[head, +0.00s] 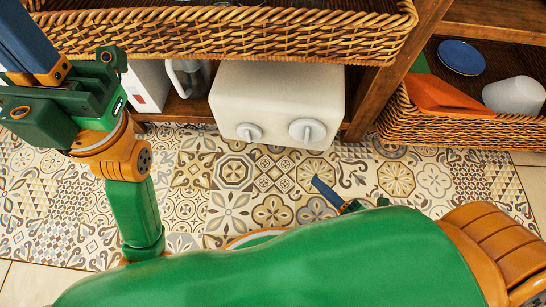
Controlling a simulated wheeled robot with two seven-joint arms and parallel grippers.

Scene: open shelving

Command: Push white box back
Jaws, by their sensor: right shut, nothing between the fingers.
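The white box (278,92) with two round knobs on its front stands on the low shelf, under a wicker basket. Its front appears to stick out past the shelf's front edge. My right gripper (30,40) is at the upper left, shut and empty, its blue fingers running out toward the corner. It is well left of the box and apart from it. Its arm crosses the bottom of the view. A blue finger of what looks like my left gripper (325,190) shows low over the floor in front of the box; the rest is mostly hidden by my green arm.
The wicker basket (230,38) hangs close above the box. A grey metal item (187,78) and a white carton (148,85) stand left of the box. A wooden upright (385,75) is to its right. Another basket (450,130) holds an orange item and a white cup. The patterned floor in front is clear.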

